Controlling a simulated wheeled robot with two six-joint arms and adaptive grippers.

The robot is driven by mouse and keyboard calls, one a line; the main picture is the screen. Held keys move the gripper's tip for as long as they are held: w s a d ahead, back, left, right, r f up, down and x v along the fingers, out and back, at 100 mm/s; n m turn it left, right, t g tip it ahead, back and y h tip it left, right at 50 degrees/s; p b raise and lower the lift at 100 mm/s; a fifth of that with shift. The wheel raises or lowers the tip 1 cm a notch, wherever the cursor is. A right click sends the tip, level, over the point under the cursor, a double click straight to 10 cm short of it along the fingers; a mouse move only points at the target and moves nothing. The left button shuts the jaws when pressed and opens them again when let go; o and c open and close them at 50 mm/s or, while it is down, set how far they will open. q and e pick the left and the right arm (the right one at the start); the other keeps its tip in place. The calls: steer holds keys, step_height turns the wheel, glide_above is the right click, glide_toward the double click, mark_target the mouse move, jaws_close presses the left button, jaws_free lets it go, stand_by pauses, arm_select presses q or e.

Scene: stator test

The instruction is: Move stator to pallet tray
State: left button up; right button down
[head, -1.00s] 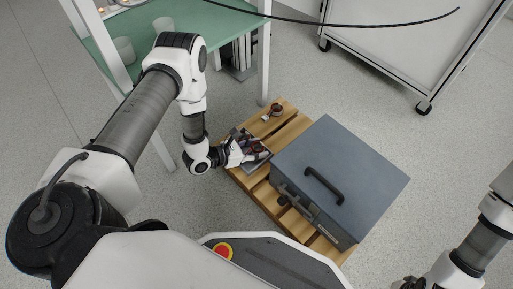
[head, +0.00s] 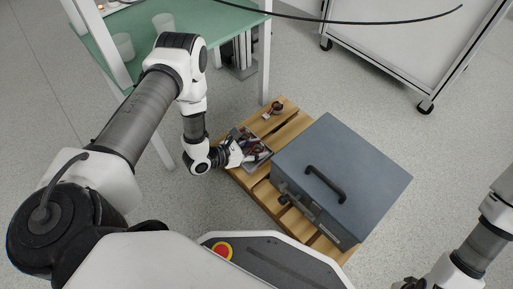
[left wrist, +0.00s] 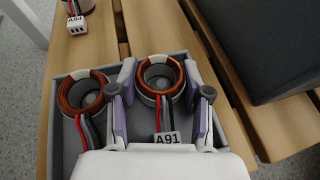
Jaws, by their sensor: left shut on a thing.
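A grey tray (left wrist: 65,140) lies on the wooden pallet, and it also shows in the head view (head: 262,157). In the left wrist view, two copper-wound stators are in the tray. The right stator (left wrist: 160,76), with a tag reading A91, is between the fingers of my left gripper (left wrist: 160,82), which is shut on it. The left stator (left wrist: 83,92) sits beside it. My left gripper also shows in the head view (head: 240,153). A third tagged stator (head: 273,109) lies on bare slats near the far corner. My right gripper (head: 410,284) is cut off at the bottom edge.
A large grey case (head: 340,175) with a black handle covers much of the wooden pallet (head: 290,131), close to the right of the tray. A green-topped table (head: 210,22) stands behind at the left. A white wheeled cabinet (head: 410,40) stands at the back right.

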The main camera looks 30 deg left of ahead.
arm_select(q)
steer(key=o, duration=1.3)
steer(key=shift+s+d+f, duration=0.2)
steer(key=shift+f, duration=0.05)
steer(key=shift+o, duration=0.2)
steer(key=shift+v, duration=3.75)
steer(key=shift+w+r, duration=0.15)
